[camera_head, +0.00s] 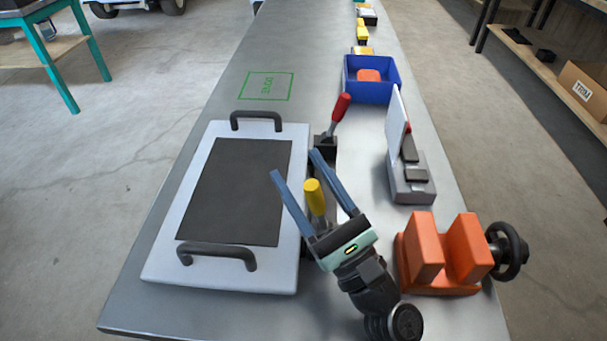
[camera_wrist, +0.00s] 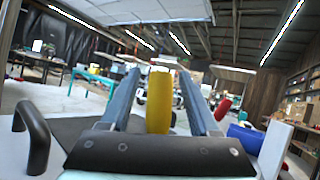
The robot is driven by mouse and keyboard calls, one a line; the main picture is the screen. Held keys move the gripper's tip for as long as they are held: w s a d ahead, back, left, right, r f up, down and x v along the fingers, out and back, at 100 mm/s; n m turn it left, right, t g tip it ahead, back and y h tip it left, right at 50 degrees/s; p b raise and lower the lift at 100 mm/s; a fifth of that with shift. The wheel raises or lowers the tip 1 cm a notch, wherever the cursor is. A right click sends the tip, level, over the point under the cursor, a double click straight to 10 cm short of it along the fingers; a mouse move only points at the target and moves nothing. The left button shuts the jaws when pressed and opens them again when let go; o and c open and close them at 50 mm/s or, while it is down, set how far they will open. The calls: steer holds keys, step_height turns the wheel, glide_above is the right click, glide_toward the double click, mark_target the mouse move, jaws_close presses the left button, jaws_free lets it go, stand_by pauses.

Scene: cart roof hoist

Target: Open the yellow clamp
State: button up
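The yellow clamp shows as an upright, slightly tilted yellow handle (camera_head: 315,197) at the right edge of the pale panel. Its base is hidden behind my gripper. My gripper (camera_head: 295,165) is open, its two long blue-grey fingers spread to either side of the handle in the head view. In the wrist view the yellow handle (camera_wrist: 159,100) stands between the two fingers (camera_wrist: 165,72), with gaps visible on both sides. I cannot tell how far along the fingers it sits.
The pale panel (camera_head: 158,250) with black mat and two dark handles lies to the left. A red-handled clamp (camera_head: 341,107) stands behind. To the right are an orange vise (camera_head: 465,250), a grey block with white plate (camera_head: 413,190) and a blue bin (camera_head: 370,93). A green-marked bench area (camera_head: 265,86) is clear.

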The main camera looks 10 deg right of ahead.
steer(key=s+d+p, duration=0.1)
steer(key=s+d, duration=0.4)
steer(key=s, duration=0.7)
steer(key=shift+f, duration=0.3)
